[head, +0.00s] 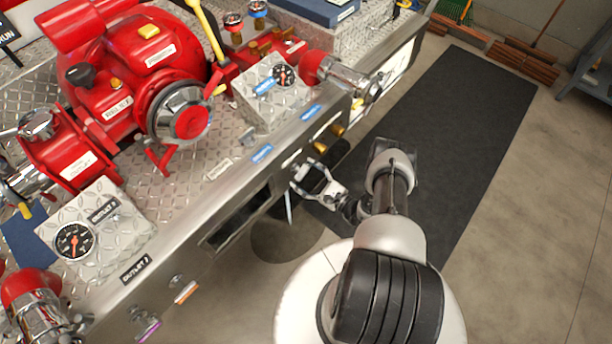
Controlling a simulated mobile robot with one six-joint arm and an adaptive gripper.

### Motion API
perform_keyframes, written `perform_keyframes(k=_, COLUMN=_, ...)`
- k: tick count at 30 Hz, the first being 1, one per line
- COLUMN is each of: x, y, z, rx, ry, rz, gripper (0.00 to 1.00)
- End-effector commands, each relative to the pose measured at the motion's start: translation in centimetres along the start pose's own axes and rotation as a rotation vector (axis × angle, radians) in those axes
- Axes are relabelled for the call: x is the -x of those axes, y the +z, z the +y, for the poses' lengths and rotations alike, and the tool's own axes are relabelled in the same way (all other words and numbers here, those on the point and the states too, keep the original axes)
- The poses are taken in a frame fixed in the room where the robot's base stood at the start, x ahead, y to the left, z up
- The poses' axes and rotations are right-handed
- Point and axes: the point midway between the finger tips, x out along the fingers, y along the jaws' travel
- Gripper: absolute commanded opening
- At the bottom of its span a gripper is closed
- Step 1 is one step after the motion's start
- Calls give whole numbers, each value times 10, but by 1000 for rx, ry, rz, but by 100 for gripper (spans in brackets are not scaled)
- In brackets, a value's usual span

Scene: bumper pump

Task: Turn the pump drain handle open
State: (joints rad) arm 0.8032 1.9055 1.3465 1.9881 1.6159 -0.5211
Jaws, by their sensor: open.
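The red pump (125,95) sits on the diamond-plate bumper deck. Several small handles and knobs line the bumper's front face below it. A small silver handle (299,169) on that face is close to my gripper and partly covered by it; I cannot read a label that names it as the pump drain. My gripper (303,180) is open, its fingers pointing left at the front face around or just in front of this handle. I cannot tell whether they touch it. A thin pale strip (289,207) hangs just below the fingers.
Two brass caps (328,140) stick out right of my gripper. A gauge box (268,90) and a chrome outlet (345,76) stand above. A dark slot (238,218) lies left. A black mat (455,130) covers the floor; open floor lies right.

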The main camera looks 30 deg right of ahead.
Motion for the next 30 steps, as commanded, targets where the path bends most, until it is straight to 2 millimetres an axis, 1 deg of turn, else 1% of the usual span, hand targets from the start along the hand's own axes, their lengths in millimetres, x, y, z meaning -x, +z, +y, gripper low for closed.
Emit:
perform_keyframes(k=5, x=0, y=0, z=0, rx=0, ry=0, rz=0, gripper=73)
perform_keyframes(k=25, x=0, y=0, z=0, rx=0, ry=0, rz=0, gripper=29)
perform_keyframes(k=30, x=0, y=0, z=0, rx=8, ry=1, rz=0, gripper=29)
